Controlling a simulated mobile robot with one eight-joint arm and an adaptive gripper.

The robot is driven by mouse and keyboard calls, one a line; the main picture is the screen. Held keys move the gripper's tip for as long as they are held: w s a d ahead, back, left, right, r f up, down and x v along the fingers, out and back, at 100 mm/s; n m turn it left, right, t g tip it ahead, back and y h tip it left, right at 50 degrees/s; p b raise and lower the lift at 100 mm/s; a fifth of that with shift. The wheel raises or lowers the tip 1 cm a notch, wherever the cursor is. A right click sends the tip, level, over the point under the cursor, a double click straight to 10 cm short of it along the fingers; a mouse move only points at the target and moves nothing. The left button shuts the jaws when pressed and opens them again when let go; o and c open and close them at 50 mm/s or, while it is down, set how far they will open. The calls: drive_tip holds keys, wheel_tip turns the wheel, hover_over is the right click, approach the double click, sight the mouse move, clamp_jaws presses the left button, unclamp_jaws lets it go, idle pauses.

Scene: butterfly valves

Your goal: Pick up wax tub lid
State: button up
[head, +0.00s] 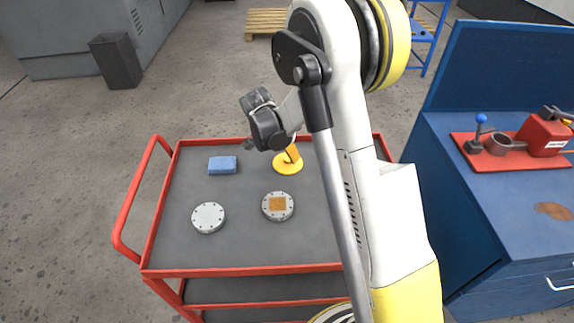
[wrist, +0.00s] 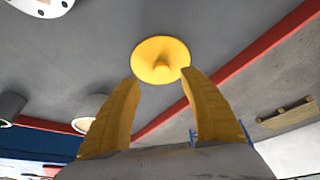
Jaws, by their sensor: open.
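The wax tub lid is a yellow disc (head: 284,168) lying on the grey top of the cart, near its far edge. In the wrist view the lid (wrist: 147,52) shows a small round knob at its middle. My gripper (wrist: 160,77) is open, with its two yellow fingers apart and pointing at the lid. The fingertips appear on either side of its near edge, with nothing held between them. In the head view my gripper (head: 291,153) hangs just over the lid and covers part of it; the exact gap cannot be told.
Grey cylinders (wrist: 92,108) stand at left in the wrist view. A blue workbench (head: 500,225) stands right; my arm hides the cart's right side.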

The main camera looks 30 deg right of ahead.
sight(288, 161)
drive_tip(key=b+x, duration=0.2)
drive_tip(key=x, duration=0.3)
drive_tip(key=shift+w+r, duration=0.1)
drive_tip(key=shift+w, duration=0.05)
drive_tip(key=shift+a+r, duration=0.1)
drive_tip(key=c, duration=1)
